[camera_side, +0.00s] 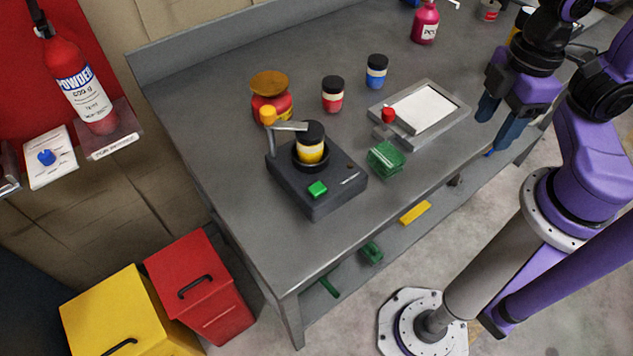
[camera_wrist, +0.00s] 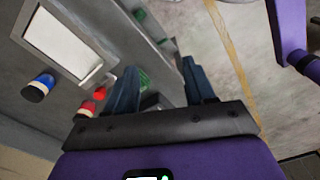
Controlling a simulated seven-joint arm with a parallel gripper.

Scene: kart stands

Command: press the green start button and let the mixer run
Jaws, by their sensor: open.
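The mixer (camera_side: 290,185) is a dark grey box on the workbench with a green start button (camera_side: 317,188) on its front top face. A jar with a yellow band and black lid (camera_side: 311,148) stands in its round holder, and an arm with an orange knob (camera_side: 268,115) reaches over it. My gripper (camera_side: 493,128) is well to the right of the mixer, above the bench's front edge, with fingers pointing down. In the wrist view my gripper (camera_wrist: 162,88) has its two blue fingers apart with nothing held. The mixer is not clearly visible in the wrist view.
A tray with a white panel and red knob (camera_side: 440,100) and a green box (camera_side: 385,160) lie between my gripper and the mixer. Red-labelled (camera_side: 332,95) and blue-labelled (camera_side: 376,70) jars and a brown-lidded red pot (camera_side: 270,90) stand behind.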

